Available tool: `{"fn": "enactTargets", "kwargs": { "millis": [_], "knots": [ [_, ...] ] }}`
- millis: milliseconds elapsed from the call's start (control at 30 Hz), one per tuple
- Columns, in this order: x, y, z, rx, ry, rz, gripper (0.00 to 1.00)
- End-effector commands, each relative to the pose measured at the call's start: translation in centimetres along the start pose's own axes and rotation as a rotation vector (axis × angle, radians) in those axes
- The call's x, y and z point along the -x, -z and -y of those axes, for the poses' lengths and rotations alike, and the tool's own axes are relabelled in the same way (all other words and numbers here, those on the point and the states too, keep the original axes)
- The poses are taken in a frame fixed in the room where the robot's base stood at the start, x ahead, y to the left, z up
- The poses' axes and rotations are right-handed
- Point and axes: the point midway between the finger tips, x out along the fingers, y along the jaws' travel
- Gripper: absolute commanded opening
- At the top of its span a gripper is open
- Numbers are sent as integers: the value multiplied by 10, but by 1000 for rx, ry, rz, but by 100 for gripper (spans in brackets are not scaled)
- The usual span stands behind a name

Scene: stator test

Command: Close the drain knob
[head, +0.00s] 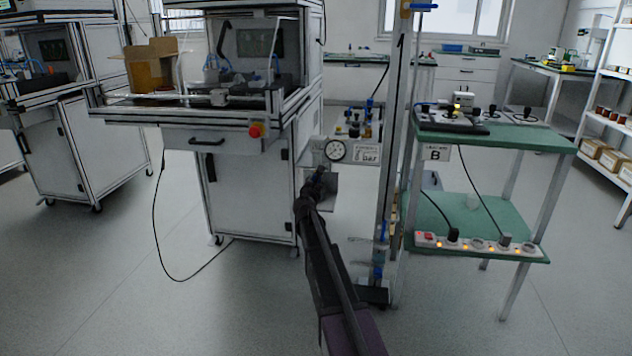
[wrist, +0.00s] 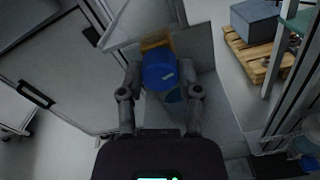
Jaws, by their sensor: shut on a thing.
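The drain knob (wrist: 160,70) is a round blue cap with a small light label, in the middle of the wrist view. A yellow-brown part shows just behind it. My gripper (wrist: 161,79) has one finger on each side of the knob and is shut on it. In the head view my gripper (head: 319,174) reaches to just below a round pressure gauge (head: 335,150) with a white dial. The knob is hidden there behind my gripper. I cannot tell how far the knob is turned.
A grey machine cabinet (head: 247,190) with a red button stands to the left of my arm. A metal post (head: 391,170) and a green-topped bench (head: 520,136) with a power strip (head: 480,246) stand to the right. A wooden pallet (wrist: 262,58) shows at the upper right of the wrist view.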

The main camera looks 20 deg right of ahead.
Motion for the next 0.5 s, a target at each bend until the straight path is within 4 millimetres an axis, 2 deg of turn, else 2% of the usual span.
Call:
{"fn": "enactTargets", "kwargs": {
  "millis": [300,500],
  "knots": [
    [-2,0,-1,-212,0,0,0],
    [-2,0,-1,-277,0,0,0]
  ]
}}
